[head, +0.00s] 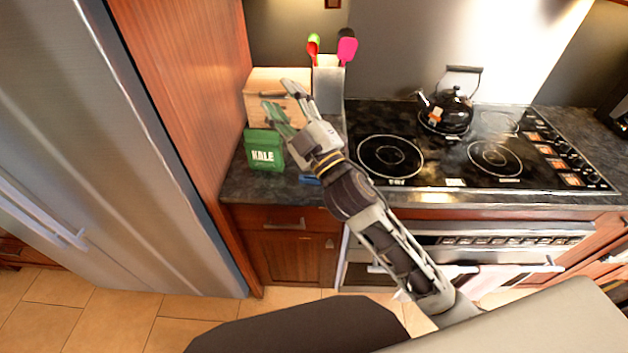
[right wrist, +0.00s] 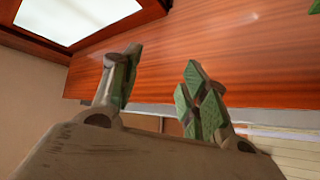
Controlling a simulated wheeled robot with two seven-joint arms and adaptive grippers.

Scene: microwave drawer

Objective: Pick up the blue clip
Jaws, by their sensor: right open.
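The blue clip (head: 309,180) lies on the dark counter near its front edge, in the head view. It is small and partly hidden by my right wrist. My right gripper (head: 279,97) is open and empty, raised over the counter with its fingers pointing up and to the left, beyond the clip. In the right wrist view its two green-padded fingers (right wrist: 163,57) are spread with nothing between them. The clip does not show in that view. My left gripper is not in view.
A green KALE box (head: 264,152) stands left of my right wrist. Behind the gripper are a wooden box (head: 262,88) and a utensil holder (head: 328,88). The stove (head: 425,165) with a black kettle (head: 448,112) is to the right. A tall fridge (head: 110,150) stands at left.

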